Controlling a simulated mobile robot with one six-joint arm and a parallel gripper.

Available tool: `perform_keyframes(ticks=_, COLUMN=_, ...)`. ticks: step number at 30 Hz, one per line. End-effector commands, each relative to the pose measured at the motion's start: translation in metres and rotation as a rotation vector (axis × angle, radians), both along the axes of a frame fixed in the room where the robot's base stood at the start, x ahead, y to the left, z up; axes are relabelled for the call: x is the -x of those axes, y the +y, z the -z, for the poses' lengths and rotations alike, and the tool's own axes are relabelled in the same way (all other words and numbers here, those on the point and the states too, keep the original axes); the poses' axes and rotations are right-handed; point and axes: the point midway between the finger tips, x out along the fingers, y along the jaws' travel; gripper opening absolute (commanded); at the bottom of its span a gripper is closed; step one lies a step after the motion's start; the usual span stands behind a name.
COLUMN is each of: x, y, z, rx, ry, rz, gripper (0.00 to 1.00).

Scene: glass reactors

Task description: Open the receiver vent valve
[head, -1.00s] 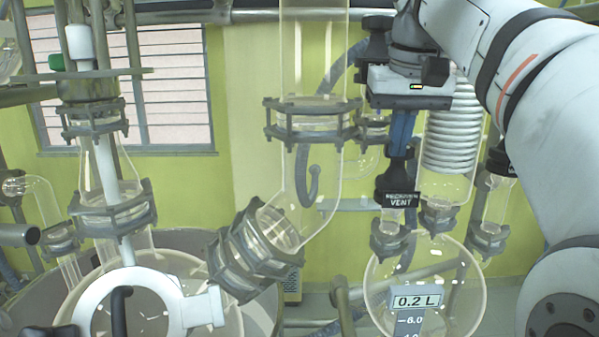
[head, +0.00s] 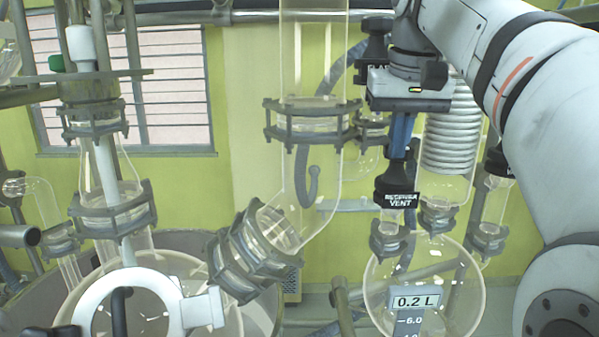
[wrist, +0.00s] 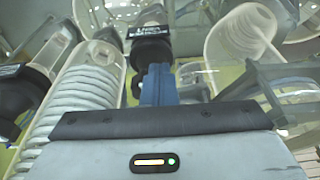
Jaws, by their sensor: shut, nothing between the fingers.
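The receiver vent valve (head: 396,199) is a black cap with a white-lettered label, standing upright above the round glass receiver (head: 465,300). In the wrist view the valve (wrist: 150,50) is just beyond my fingertips. My gripper (head: 400,148) points down at the valve from above, its blue fingers together with nothing held. The fingertips are at the top of the black cap, touching or very close; I cannot tell which. In the wrist view the blue fingers (wrist: 158,82) overlap the lower part of the cap.
A glass coil condenser (head: 450,140) stands close on the right of my gripper. Another dark-capped glass neck (head: 496,190) is further right. A wide glass pipe (head: 312,150) with metal clamps runs down on the left. The receiver carries a "0.2 L" display (head: 416,302).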

Motion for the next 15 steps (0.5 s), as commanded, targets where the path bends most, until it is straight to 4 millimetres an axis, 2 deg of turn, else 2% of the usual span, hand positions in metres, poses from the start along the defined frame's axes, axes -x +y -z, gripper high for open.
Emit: perform_keyframes(ticks=15, x=0.002, y=-0.011, z=-0.002, rx=0.000, ry=-0.004, rz=0.002, gripper=0.00)
